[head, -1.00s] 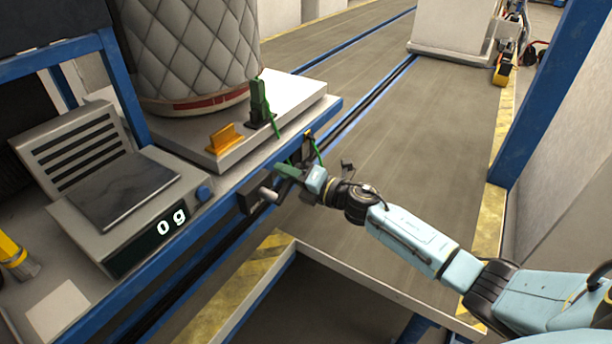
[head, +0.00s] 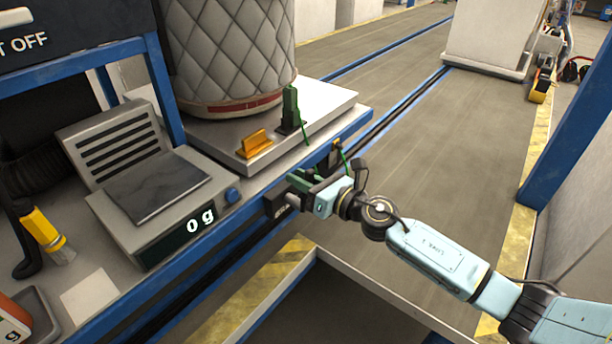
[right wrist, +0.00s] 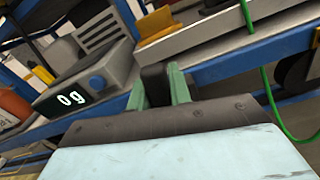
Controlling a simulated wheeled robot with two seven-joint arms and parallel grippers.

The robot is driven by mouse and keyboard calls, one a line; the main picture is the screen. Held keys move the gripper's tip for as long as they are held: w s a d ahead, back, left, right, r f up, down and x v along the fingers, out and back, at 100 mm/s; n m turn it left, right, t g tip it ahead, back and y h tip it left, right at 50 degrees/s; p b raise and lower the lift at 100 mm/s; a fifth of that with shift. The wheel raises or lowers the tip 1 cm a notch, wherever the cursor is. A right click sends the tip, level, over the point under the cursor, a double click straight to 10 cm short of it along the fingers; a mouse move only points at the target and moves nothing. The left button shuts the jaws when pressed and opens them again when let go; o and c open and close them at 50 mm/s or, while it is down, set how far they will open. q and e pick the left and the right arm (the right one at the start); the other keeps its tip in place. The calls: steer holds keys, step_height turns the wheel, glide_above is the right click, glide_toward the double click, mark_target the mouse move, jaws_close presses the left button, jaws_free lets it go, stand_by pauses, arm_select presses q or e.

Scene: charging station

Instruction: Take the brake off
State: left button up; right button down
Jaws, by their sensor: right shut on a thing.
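In the head view my right gripper (head: 304,181) is at the front edge of the blue-framed bench, beside a dark box (head: 277,207) fixed to the rail. In the right wrist view its two green fingers (right wrist: 160,88) are shut on a dark, block-shaped handle (right wrist: 155,84), which I take for the brake lever. The fingers and hand hide most of the lever and where it joins the bench. A small grey rounded end (head: 293,201) shows just below the fingers. My left gripper is in neither current view.
A scale (head: 160,190) reading 0 g stands left on the bench. A pale platform (head: 335,97) bears a quilted drum (head: 230,55), an orange block (head: 254,144) and a dark green upright piece (head: 290,108) with a green cord. The floor (head: 420,130) right of the bench is clear.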

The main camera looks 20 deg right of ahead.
arm_select(q)
steer(key=shift+a+f, duration=0.1)
steer(key=shift+f, duration=0.3)
arm_select(e)
steer(key=shift+s+a+n, duration=0.4)
steer(key=shift+a+n, duration=0.25)
steer(key=shift+n, duration=0.55)
arm_select(q)
steer(key=shift+s+f, duration=0.15)
steer(key=shift+s, duration=0.15)
arm_select(e)
steer(key=c, duration=1.3)
jaws_free()
